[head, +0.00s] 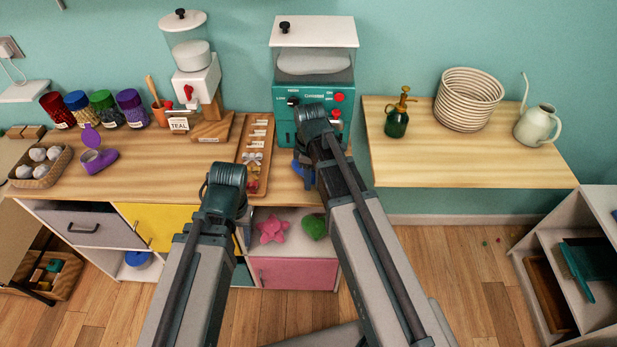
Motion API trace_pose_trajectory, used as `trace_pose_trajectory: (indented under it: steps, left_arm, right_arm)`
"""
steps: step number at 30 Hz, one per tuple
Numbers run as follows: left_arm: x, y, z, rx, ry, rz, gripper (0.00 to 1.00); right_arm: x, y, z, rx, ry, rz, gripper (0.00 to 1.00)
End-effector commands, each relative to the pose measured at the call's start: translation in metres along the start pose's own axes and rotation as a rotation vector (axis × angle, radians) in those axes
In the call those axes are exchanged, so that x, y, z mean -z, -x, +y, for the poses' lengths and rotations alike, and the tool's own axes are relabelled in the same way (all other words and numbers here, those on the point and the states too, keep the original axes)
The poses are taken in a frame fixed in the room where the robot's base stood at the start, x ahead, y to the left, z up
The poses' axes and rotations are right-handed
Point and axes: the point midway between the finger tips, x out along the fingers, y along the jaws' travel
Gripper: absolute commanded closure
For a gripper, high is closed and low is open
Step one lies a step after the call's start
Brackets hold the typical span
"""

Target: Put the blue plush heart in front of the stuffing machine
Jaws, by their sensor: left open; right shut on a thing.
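The stuffing machine (286,128) is a teal box with a clear hopper of white filling and a white lid, at the back right of the wooden counter. My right gripper (305,158) is in front of it, low near the counter's front edge, and shut on the blue plush heart (298,172). Only a small blue part of the heart shows; my arm hides the rest, and I cannot tell whether it touches the counter. My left gripper (222,185) is open at the counter's front edge, its fingers mostly hidden by my own wrist.
A wooden tray (247,176) of small parts lies left of the machine. A pink plush star (272,230) and green plush (314,226) sit in the cubby below.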

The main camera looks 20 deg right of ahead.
Motion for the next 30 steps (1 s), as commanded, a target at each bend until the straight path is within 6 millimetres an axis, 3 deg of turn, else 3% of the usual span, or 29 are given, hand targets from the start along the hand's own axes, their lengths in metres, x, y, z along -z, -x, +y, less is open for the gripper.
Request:
trace_pose_trajectory:
  steps: [3,4,8,20,30]
  left_arm:
    - [0.000,-0.005,0.000,0.000,0.000,0.000,0.50]
    - [0.000,-0.003,0.000,0.000,0.000,0.000,0.50]
    - [0.000,-0.003,0.000,0.000,0.000,0.000,0.50]
    - [0.000,0.000,0.000,0.000,0.000,0.000,0.50]
    - [-0.002,0.030,-0.003,0.000,0.000,0.000,0.50]
  right_arm:
    - [0.000,-0.005,0.000,0.000,0.000,0.000,0.92]
    - [0.000,-0.003,0.000,0.000,0.000,0.000,0.55]
    - [0.000,-0.003,0.000,0.000,0.000,0.000,0.32]
    - [0.000,0.000,0.000,0.000,0.000,0.000,0.31]
    - [0.000,0.030,0.000,0.000,0.000,0.000,0.31]
